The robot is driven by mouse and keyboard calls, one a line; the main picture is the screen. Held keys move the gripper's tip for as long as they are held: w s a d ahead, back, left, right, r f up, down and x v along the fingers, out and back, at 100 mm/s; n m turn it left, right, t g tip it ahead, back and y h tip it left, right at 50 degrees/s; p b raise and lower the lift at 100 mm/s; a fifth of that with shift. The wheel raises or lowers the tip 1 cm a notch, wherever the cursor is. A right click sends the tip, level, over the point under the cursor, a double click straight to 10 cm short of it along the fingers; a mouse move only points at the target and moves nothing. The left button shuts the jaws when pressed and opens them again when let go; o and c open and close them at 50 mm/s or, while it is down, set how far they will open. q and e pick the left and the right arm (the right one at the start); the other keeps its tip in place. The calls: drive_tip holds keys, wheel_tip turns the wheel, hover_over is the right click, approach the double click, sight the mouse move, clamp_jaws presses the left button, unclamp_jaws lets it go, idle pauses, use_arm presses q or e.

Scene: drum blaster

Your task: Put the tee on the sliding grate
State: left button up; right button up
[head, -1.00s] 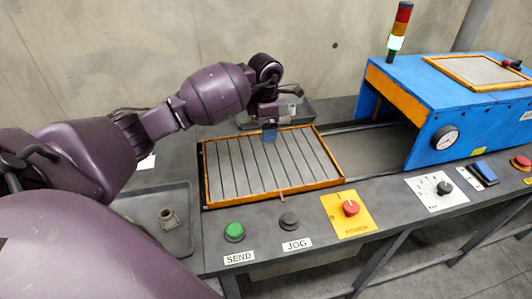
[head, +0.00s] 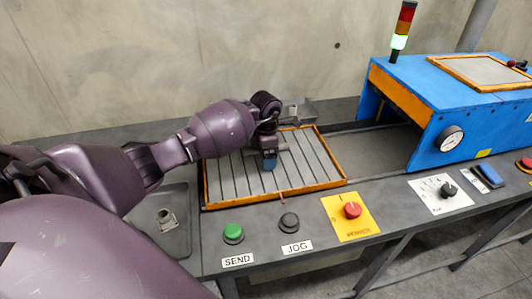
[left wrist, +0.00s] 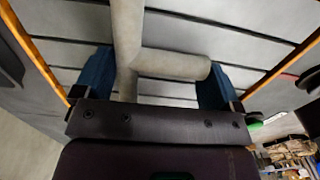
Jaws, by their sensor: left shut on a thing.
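The grey tee (left wrist: 128,40) is between the blue fingers of my left gripper (left wrist: 155,85) in the left wrist view, with its branch reaching toward the right finger. In the head view, my left gripper (head: 269,163) is over the middle of the sliding grate (head: 228,180), pointing down. The tee is mostly hidden behind the gripper there. The grate has grey slats in an orange frame; its slats also show behind the tee in the left wrist view (left wrist: 270,55). I cannot tell whether the tee touches the slats. My right gripper is not in view.
A dark tray (head: 183,245) at the left holds another grey fitting (head: 167,219). A grey bin (head: 303,108) stands behind the grate. The blue blaster housing (head: 408,110) is at the right. Green SEND (head: 233,232) and black JOG (head: 289,221) buttons line the front.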

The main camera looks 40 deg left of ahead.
use_arm(q)
drive_tip(key=o, duration=0.7)
drive_tip(key=shift+f, duration=0.1)
wheel_tip(320, 180, up, 12)
drive_tip(key=p, duration=0.1)
drive_tip(key=shift+s, duration=0.1)
idle(0.6)
